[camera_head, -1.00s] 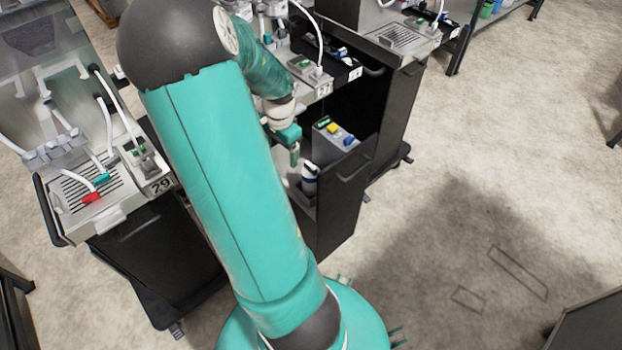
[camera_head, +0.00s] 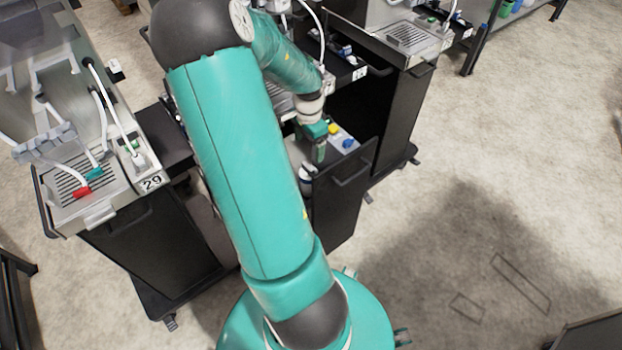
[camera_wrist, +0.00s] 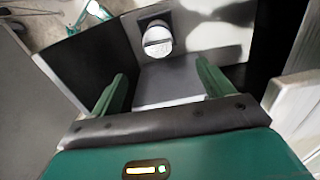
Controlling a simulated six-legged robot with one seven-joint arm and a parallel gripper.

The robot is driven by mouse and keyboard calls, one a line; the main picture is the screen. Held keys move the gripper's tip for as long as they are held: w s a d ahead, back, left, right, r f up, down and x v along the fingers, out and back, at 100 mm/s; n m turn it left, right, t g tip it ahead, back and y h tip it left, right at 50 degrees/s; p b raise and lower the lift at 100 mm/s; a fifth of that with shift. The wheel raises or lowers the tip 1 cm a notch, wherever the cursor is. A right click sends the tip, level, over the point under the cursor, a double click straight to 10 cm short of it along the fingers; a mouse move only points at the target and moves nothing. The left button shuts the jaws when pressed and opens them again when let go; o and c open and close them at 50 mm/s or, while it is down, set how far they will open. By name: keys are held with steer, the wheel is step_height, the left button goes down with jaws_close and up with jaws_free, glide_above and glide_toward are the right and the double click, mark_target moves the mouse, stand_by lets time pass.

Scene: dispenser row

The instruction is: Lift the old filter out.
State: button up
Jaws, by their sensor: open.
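A white cylinder with a dark band (camera_head: 306,178), which looks like the filter, stands inside the open drawer of a black cabinet. In the wrist view its round pale end (camera_wrist: 157,42) shows in a dark holder at the drawer wall, beyond my fingertips. My gripper (camera_head: 319,154) hangs over the drawer, just above and right of the cylinder in the head view. In the wrist view my gripper (camera_wrist: 160,84) has its two green fingers wide apart with nothing between them. A grey flat surface lies below the fingers. The cylinder's lower part is hidden.
The drawer's black front (camera_head: 345,185) rises on the near right side. A grey unit with yellow and blue parts (camera_head: 344,141) sits behind my gripper. Station 29's counter (camera_head: 100,205) with hoses stands at left. The floor at right is open.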

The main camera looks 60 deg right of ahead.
mark_target(308, 166)
steer(key=f, duration=1.2)
steer(key=shift+a+f, duration=0.3)
steer(key=shift+f, duration=0.1)
steer(key=c, duration=1.2)
